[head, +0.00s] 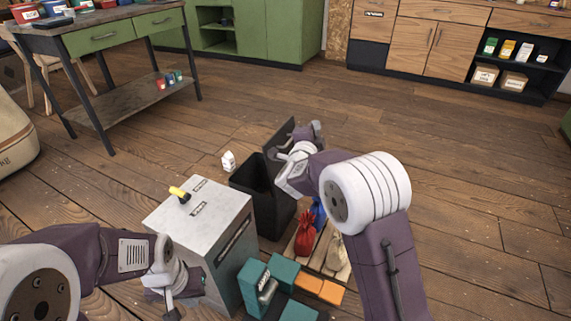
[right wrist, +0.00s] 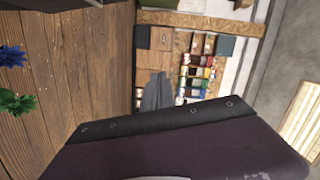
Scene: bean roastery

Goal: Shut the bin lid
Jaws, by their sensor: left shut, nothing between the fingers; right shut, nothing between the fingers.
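The black bin (head: 262,190) stands on the floor at the middle of the head view, and its mouth is open. Its dark lid (head: 284,140) stands up steeply at the bin's far right side. My right gripper (head: 317,130) is shut and empty, just right of the lid's upper part. I cannot tell whether it touches the lid; my wrist hides some of the lid's right side. My left gripper (head: 170,304) is shut and empty, low at the left in front of the grey cabinet.
A grey cabinet (head: 180,222) with a yellow-handled item on top stands left of the bin. A pallet (head: 338,262) with red, blue and beige sacks lies to its right. Teal and orange boxes (head: 285,275) sit in front. The floor beyond is clear, apart from a small white carton (head: 228,161).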

